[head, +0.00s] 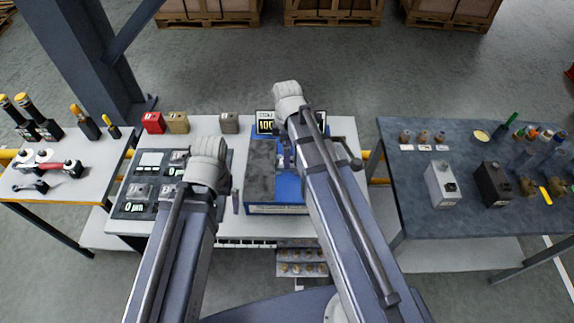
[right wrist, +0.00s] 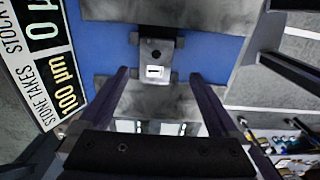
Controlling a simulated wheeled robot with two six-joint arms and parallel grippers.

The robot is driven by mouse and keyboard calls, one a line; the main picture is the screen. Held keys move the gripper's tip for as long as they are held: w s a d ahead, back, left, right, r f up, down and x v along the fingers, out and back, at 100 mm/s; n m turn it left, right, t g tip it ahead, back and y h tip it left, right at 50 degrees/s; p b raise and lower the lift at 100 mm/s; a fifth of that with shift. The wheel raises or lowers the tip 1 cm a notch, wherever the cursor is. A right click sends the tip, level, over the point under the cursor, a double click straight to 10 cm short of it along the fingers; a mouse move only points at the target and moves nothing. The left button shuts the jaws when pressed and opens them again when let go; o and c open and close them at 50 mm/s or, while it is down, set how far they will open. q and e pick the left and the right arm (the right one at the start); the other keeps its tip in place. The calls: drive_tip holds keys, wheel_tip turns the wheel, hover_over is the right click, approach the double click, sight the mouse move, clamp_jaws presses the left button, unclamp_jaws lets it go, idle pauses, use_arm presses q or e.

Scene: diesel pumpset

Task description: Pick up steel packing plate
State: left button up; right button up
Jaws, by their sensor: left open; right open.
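A small grey metal piece with a dark hole and a white label (right wrist: 156,72) sits on the blue unit (right wrist: 108,47) in the right wrist view; I cannot tell for certain that it is the steel packing plate. My right gripper (right wrist: 158,80) is open, its fingers on either side of this piece and apart from it. In the head view my right arm mostly covers the spot. Labelled grey plates (head: 139,191) lie on a dark mat (head: 124,174) left of my left arm. My left gripper (head: 234,200) is open and empty, partly hidden by its wrist.
A "100 µm" sign (head: 265,123) stands behind the blue unit. Red (head: 153,123) and tan (head: 178,122) blocks stand at the table's back edge. A side table with tools (head: 60,190) is at left; a dark bench (head: 455,210) with bottles and boxes is at right.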

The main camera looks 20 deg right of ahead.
sight(280, 164)
drive_tip(key=shift+w+d+f+b, duration=0.1)
drive_tip(key=shift+w+f+b, duration=0.05)
drive_tip(key=shift+f+b, duration=1.2)
drive_tip(key=shift+w+f+b, duration=0.15)
drive_tip(key=shift+f+b, duration=1.1)
drive_tip(key=shift+f, duration=0.05)
drive_tip(key=shift+r, duration=0.1)
clamp_jaws()
